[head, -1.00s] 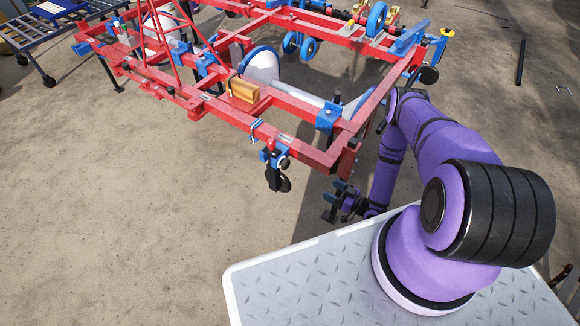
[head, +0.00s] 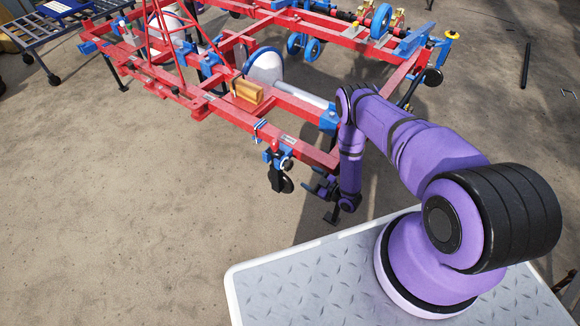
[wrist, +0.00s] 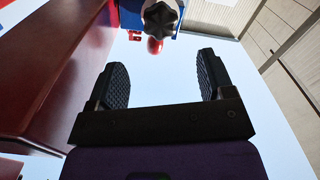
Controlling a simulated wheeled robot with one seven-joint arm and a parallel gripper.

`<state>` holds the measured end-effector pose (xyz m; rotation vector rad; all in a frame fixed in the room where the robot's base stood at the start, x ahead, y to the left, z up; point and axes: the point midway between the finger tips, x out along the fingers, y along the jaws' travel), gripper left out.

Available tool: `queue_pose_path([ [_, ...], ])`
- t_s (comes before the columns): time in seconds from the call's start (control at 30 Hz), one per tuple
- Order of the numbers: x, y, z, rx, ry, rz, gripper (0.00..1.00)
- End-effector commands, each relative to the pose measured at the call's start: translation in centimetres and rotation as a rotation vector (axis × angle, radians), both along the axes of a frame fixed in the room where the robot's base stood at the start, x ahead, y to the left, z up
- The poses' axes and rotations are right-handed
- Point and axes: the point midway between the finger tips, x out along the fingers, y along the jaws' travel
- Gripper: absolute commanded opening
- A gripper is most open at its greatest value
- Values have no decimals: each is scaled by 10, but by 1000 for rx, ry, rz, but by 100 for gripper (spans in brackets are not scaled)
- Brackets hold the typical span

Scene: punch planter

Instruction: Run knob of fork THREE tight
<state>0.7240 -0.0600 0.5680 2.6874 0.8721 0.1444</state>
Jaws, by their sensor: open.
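In the wrist view a black lobed knob (wrist: 160,20) sits at the top edge, partly cut off, on a blue bracket (wrist: 130,14). A red ball (wrist: 155,46) shows just below it. My gripper (wrist: 161,74) is open and empty, its two dark ribbed fingers spread apart, with the knob beyond the tips and roughly between them. In the head view my gripper (head: 318,186) hangs low beside the near corner of the red frame (head: 315,153), right of a blue clamp (head: 272,157) with a black wheel (head: 283,183). No fork number is legible.
A dark red beam (wrist: 65,75) runs close along the left side of the wrist view. In the head view another blue bracket (head: 329,120) is by my arm. A wooden block (head: 248,91) lies on the frame. Bare ground (head: 130,220) is open to the left.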

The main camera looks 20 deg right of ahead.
Motion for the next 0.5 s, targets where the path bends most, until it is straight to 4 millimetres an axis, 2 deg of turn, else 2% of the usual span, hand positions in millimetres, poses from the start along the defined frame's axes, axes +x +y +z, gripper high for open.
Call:
queue_pose_path([
  [0.5, 65, 48, 1, 2, -1, 2, 75],
])
